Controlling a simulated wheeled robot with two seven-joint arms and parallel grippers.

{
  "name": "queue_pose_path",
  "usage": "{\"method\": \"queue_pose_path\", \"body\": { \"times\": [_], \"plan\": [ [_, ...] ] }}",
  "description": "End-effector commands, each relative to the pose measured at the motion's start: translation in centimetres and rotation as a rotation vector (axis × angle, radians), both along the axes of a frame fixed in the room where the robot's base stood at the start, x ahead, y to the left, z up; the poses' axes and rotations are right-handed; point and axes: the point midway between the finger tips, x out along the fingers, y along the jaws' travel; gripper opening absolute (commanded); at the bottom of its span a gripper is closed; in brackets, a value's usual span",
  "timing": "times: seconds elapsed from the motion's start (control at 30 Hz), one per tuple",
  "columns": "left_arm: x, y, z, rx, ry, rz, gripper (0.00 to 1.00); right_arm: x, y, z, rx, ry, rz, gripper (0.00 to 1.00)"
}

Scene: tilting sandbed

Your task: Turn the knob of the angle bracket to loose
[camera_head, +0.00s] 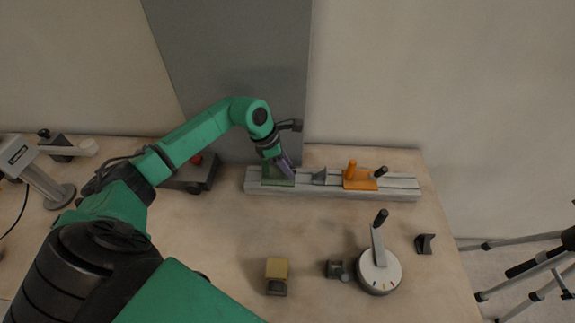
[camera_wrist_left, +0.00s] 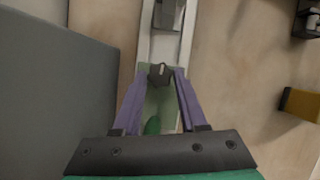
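A pale rail (camera_head: 340,193) lies along the back of the table, with a green piece (camera_head: 279,182) at its left end. I take this green piece to be the angle bracket, but I cannot be sure. In the left wrist view a dark knob (camera_wrist_left: 160,73) with a light mark sits at the end of the green piece (camera_wrist_left: 160,103). My left gripper (camera_head: 286,170) points down over it. In the wrist view its purple fingers (camera_wrist_left: 160,76) are open on either side of the knob, with narrow gaps. In the head view the knob is hidden. My right gripper is not in view.
The rail also carries a grey wedge (camera_head: 319,177) and an orange piece (camera_head: 359,181) with a dark handle. In front are a crank dial (camera_head: 380,274), a yellow-topped block (camera_head: 277,270) and small dark parts (camera_head: 337,269). A grey panel (camera_head: 235,70) stands behind.

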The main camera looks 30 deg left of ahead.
Motion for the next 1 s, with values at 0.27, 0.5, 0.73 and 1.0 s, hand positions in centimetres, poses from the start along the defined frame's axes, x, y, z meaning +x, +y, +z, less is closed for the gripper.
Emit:
{"method": "queue_pose_path", "body": {
  "times": [0.27, 0.5, 0.73, 1.0],
  "plan": [
    [0.0, 0.0, 0.1, 0.000, -0.002, 0.019, 0.00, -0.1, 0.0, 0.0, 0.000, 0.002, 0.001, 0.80],
    [0.0, 0.0, 0.1, 0.003, -0.005, 0.115, 0.00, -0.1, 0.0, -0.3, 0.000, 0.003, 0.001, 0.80],
    [-0.1, -0.1, 0.1, 0.002, -0.006, 0.291, 0.00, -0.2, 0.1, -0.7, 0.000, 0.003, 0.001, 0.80],
    [-0.2, -0.4, 0.1, -0.001, -0.009, 0.544, 0.00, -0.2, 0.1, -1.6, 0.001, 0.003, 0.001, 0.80]
  ]
}}
